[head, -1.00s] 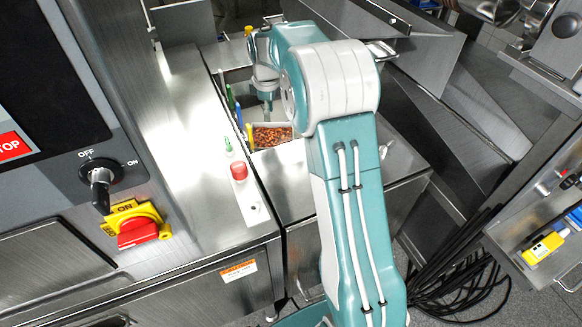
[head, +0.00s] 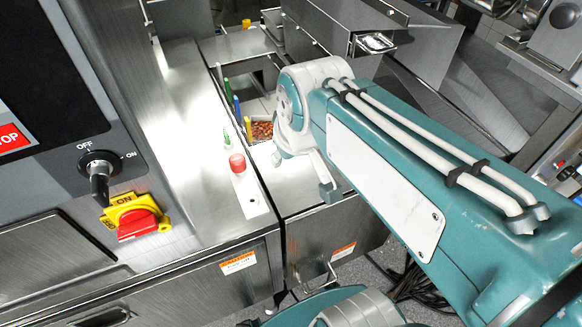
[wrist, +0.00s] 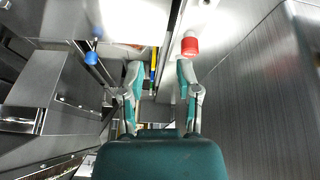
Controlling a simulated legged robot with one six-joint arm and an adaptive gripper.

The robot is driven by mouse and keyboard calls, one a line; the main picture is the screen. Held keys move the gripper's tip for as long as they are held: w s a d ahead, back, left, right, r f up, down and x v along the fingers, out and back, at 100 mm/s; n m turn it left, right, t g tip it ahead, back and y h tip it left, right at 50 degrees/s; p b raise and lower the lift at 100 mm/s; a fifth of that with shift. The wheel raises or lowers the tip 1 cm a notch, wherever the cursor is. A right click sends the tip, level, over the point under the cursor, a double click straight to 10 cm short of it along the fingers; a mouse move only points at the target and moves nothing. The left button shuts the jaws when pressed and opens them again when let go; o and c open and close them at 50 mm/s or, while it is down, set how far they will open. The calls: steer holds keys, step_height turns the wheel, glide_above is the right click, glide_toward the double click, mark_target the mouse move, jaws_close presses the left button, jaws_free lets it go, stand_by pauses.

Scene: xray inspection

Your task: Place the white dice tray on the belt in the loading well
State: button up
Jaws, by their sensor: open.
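My gripper (wrist: 158,68) is open in the wrist view, with nothing between its two teal-and-grey fingers. In the head view most of it is hidden behind my arm. A light-rimmed tray filled with reddish-brown pieces (head: 262,131) sits in the loading well (head: 251,84), partly covered by my arm. No tray with white dice shows clearly in either view. The belt surface cannot be made out. My arm reaches in from the right, nearer than the well.
A red button (head: 237,163) stands on the steel ledge left of the well; it also shows in the wrist view (wrist: 190,45). Colored upright pieces (head: 237,105) line the well's left edge. A control panel with a red-yellow switch (head: 137,217) stands at left.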

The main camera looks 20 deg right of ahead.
steer(key=shift+m+t, duration=0.3)
steer(key=shift+m, duration=0.6)
steer(key=s, duration=0.1)
steer(key=s+f, duration=0.1)
steer(key=s, duration=0.1)
steer(key=s+f, duration=0.1)
steer(key=s, duration=0.1)
steer(key=shift+a, duration=0.25)
steer(key=shift+r, duration=0.1)
